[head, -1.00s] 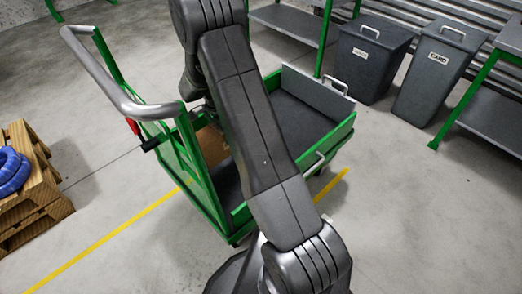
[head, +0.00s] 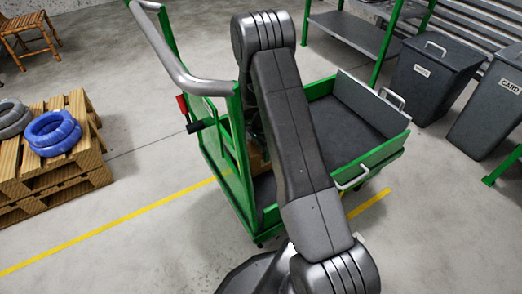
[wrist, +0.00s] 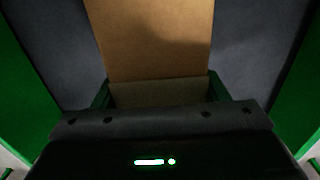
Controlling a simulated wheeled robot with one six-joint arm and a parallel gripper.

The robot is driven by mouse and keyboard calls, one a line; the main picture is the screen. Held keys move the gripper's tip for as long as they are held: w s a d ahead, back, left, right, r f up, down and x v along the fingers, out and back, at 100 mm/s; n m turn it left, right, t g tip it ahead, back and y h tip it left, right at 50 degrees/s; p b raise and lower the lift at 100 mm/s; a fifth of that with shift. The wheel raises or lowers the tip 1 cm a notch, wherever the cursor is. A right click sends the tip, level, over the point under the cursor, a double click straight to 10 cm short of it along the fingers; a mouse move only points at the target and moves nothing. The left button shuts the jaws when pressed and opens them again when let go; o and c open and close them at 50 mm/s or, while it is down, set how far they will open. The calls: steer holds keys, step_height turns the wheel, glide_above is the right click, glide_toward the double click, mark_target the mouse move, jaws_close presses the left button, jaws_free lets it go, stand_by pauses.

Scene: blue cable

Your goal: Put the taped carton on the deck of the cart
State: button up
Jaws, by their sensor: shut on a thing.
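The carton (wrist: 155,40) is plain brown cardboard in the wrist view, with no tape visible on the faces shown. My gripper (wrist: 160,92) is shut on its near end, one finger on each side. In the head view a small strip of the carton (head: 257,163) shows behind my arm, and the gripper is hidden. The green cart (head: 385,150) has a dark grey deck (head: 340,128) and low side walls. The carton is inside the cart's outline, over the handle end of the deck (wrist: 60,60). I cannot tell whether it touches the deck.
The cart's grey push handle (head: 185,75) rises at its left end. A wooden pallet stack (head: 60,170) with a blue coil (head: 53,133) and a grey coil (head: 12,118) stands left. Grey bins (head: 430,80) and a shelf (head: 350,35) stand behind right. Floor between pallets and cart is clear.

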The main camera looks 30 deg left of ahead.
steer(key=o, duration=1.4)
steer(key=shift+o, duration=0.2)
steer(key=shift+r, duration=0.1)
step_height(320, 180, up, 12)
steer(key=p, duration=0.3)
